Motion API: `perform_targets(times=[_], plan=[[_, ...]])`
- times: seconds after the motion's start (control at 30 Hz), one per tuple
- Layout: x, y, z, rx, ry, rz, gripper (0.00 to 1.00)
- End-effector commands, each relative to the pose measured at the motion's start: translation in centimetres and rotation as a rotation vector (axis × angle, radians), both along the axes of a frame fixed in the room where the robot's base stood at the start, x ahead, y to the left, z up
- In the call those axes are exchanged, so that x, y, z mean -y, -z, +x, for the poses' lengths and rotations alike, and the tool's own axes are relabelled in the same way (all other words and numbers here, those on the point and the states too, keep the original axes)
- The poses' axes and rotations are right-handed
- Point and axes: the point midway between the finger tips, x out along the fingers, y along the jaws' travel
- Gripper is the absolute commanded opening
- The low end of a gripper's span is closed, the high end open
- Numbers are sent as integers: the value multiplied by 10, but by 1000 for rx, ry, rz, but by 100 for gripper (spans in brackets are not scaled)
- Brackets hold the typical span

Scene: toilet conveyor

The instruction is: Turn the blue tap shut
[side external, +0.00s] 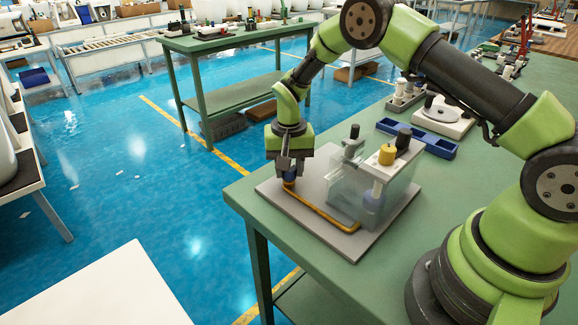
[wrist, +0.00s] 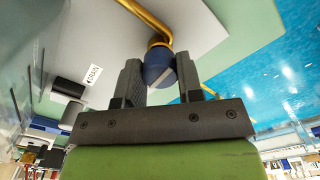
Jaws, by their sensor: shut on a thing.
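The blue tap (wrist: 158,66) is a rounded blue knob at the end of a brass pipe (wrist: 157,22). My gripper (wrist: 158,84) is shut on the tap, with one dark finger on each side of it. In the side external view my gripper (side external: 290,176) points down over the left corner of the grey board (side external: 336,242). The tap (side external: 290,177) is mostly hidden there between the fingers. The brass pipe (side external: 322,214) runs from it along the board's front edge and bends at the near corner. How far the tap is turned cannot be told.
A clear tank (side external: 345,192) with a white top, a yellow knob (side external: 387,154) and dark knobs stands on the board right of my gripper. A blue tray (side external: 415,138) lies behind it. The green table's edge is close on the left.

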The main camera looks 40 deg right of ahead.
Motion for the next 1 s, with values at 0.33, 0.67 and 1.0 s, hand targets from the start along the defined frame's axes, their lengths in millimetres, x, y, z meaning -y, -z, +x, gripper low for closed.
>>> perform_targets(times=[0.33,0.67,1.0], plan=[[0,-1,0,-1,103,1,10],[0,-1,0,-2,114,2,10],[0,0,0,-1,111,1,59]])
